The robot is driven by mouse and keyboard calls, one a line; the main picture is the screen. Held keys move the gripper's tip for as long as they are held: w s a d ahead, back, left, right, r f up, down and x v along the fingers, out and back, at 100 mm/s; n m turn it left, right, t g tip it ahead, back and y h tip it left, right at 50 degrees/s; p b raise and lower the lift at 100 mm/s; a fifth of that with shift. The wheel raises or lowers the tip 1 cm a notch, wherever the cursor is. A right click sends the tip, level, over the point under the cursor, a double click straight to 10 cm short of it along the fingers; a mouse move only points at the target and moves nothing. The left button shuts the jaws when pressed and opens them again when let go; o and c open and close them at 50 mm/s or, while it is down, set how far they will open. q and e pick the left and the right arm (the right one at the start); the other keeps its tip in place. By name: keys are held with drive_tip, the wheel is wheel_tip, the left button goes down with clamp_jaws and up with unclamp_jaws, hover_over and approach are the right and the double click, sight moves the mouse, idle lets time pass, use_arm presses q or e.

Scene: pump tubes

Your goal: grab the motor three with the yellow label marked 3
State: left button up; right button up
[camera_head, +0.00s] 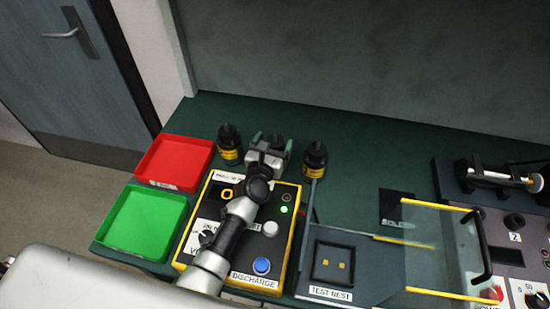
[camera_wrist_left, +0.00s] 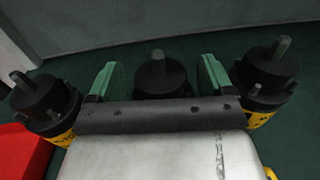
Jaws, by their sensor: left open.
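Three black motors with yellow labels stand in a row. The left motor (camera_head: 229,143) and right motor (camera_head: 315,159) show in the head view; my gripper mostly hides the middle one there. In the left wrist view the left motor (camera_wrist_left: 45,97), middle motor (camera_wrist_left: 160,77) and right motor (camera_wrist_left: 266,72) all show upright. The label numbers are not readable, so I cannot tell which is motor three. My left gripper (camera_head: 271,141) is open, its green fingers on either side of the middle motor in the wrist view. Contact cannot be told. My right gripper is not in view.
A red tray (camera_head: 174,162) and a green tray (camera_head: 143,221) lie at the left. A yellow-edged control box (camera_head: 214,189) sits under my left arm. Green table behind the motors is clear.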

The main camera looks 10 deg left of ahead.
use_arm(q)
drive_tip(key=shift+w, duration=0.55)
drive_tip(key=shift+c, duration=1.2)
clamp_jaws()
drive_tip(key=shift+w+r, duration=0.1)
drive_tip(key=shift+r, duration=0.25)
